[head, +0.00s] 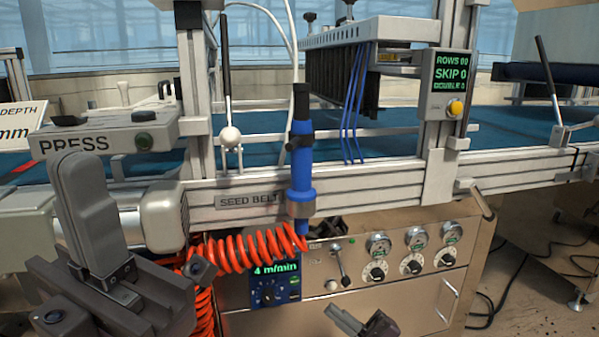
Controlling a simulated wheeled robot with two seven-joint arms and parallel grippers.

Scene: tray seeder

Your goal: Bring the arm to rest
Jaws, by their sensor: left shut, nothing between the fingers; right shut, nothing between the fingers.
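My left gripper (120,287) is large and grey at the lower left, in front of the press and the seed belt frame. It is shut and empty. It hides part of the machine behind it and sits left of the orange coiled hose (255,245). My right gripper (364,323) shows only in part at the bottom edge, below the control panel (345,262). It is shut and holds nothing. Most of my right arm is out of the picture.
A blue tool (301,165) hangs upright at the seed belt rail (380,172), with the hose below it. The press box (110,140) stands at left. Knobs, gauges and a drawer handle (447,300) face me. Floor at right (540,310) has loose cables.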

